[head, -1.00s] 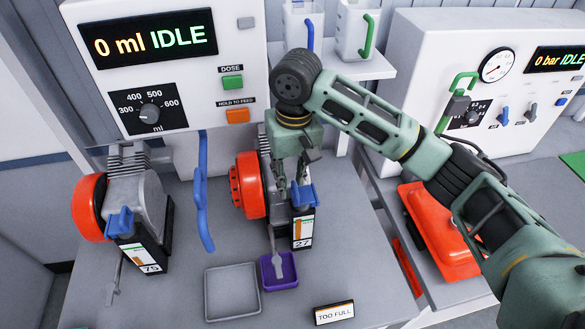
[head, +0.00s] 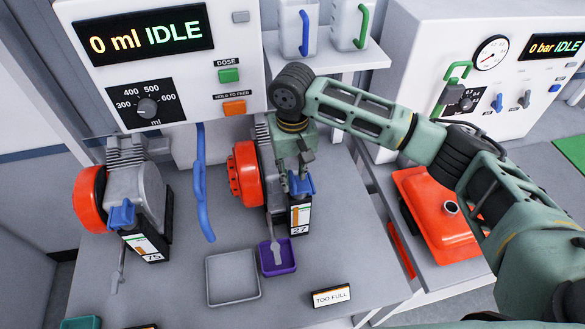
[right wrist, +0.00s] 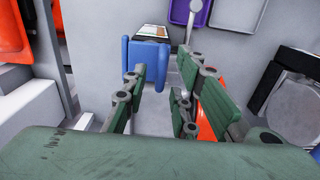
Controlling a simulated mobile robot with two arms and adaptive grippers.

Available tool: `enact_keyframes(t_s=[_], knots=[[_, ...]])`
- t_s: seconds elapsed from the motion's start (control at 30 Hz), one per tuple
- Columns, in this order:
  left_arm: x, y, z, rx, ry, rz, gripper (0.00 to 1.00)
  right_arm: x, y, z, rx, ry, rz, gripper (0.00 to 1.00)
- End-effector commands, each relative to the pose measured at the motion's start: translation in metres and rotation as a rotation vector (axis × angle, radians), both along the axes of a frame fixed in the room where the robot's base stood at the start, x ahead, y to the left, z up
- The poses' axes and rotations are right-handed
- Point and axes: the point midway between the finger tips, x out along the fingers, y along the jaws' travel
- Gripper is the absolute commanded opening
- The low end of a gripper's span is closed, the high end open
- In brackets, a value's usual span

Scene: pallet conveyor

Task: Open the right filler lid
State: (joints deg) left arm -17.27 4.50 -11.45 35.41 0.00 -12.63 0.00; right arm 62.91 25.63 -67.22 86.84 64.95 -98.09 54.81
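The right filler is the machine with the orange-red wheel (head: 245,173) and the label reading 27 (head: 299,217). Its blue lid or flap (head: 303,184) sits just above that label and looks lowered. My right gripper (head: 294,183) points down beside the lid's left edge. In the right wrist view the blue lid (right wrist: 147,54) lies just beyond the parted green fingers (right wrist: 165,76), nearer the left one. The fingers hold nothing, and I cannot tell whether one touches the lid. My left gripper is not in view.
The left filler (head: 135,190) has its own blue lid (head: 122,214). A grey tray (head: 233,297), a purple tray (head: 277,270) and a TOO FULL sign (head: 331,297) stand in front. An orange container (head: 435,215) is at the right.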

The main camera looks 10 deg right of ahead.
Motion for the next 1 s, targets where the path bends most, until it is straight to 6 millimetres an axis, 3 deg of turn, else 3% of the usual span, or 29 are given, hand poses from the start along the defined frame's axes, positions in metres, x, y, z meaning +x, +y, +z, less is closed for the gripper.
enact_keyframes(t_s=[0.13,0.4,1.0], knots=[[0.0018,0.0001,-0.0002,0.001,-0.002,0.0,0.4,0.0,-0.0001,-0.0002,0.0,0.0,0.0,0.24],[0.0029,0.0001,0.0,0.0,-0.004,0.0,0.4,-0.0001,-0.0001,0.0001,0.0,0.0,0.0,0.0],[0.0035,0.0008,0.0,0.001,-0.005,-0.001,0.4,-0.0004,-0.0069,0.003,0.084,0.002,-0.004,0.0]])
